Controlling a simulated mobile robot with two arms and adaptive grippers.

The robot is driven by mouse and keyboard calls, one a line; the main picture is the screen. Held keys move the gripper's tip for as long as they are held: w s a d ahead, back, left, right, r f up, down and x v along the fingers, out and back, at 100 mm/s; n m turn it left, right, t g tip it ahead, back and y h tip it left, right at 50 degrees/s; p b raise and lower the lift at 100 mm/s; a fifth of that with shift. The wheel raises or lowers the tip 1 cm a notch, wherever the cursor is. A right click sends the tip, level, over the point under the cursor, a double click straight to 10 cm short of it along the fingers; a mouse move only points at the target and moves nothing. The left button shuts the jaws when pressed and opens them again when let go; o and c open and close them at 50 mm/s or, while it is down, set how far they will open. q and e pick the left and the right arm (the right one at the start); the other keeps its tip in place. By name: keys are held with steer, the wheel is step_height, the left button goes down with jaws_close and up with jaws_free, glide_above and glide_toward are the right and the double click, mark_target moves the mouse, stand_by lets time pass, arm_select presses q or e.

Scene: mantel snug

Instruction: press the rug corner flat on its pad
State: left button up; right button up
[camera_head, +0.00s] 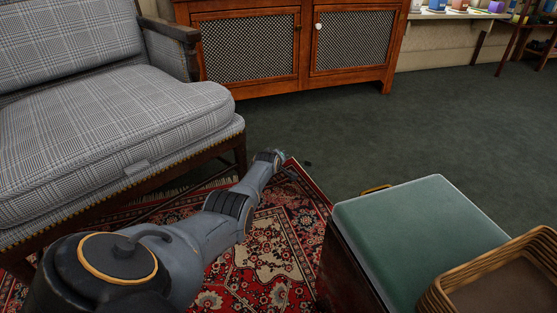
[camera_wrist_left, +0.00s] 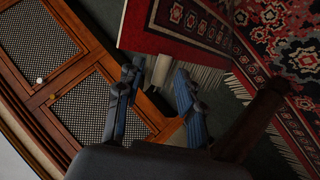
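The red patterned rug (camera_head: 270,250) lies on the floor beside the armchair. In the left wrist view a plain red strip of the rug (camera_wrist_left: 170,40) with a pale fringe lies apart in angle from the patterned part (camera_wrist_left: 285,45), as if that corner were turned up; I cannot tell how high. My left gripper (camera_head: 280,158) reaches the rug's far corner. In the left wrist view its two blue fingers (camera_wrist_left: 158,72) stand apart with a small pale piece between their tips. I cannot tell whether that is fringe or pad. The pad is not clearly visible. My right gripper is not in view.
A plaid armchair (camera_head: 110,110) stands left, close to my arm; its dark leg (camera_wrist_left: 252,122) shows near the gripper. A wooden cabinet (camera_head: 290,45) is behind. A green-topped stool (camera_head: 410,235) and a wicker basket (camera_head: 490,270) are at right. Carpet beyond is clear.

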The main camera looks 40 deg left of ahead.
arm_select(q)
steer(key=shift+s+r, duration=0.1)
steer(key=v, duration=1.1)
steer(key=shift+s+d, duration=0.25)
steer(key=shift+d, duration=0.05)
steer(key=shift+r, duration=0.1)
steer(key=shift+c, duration=0.4)
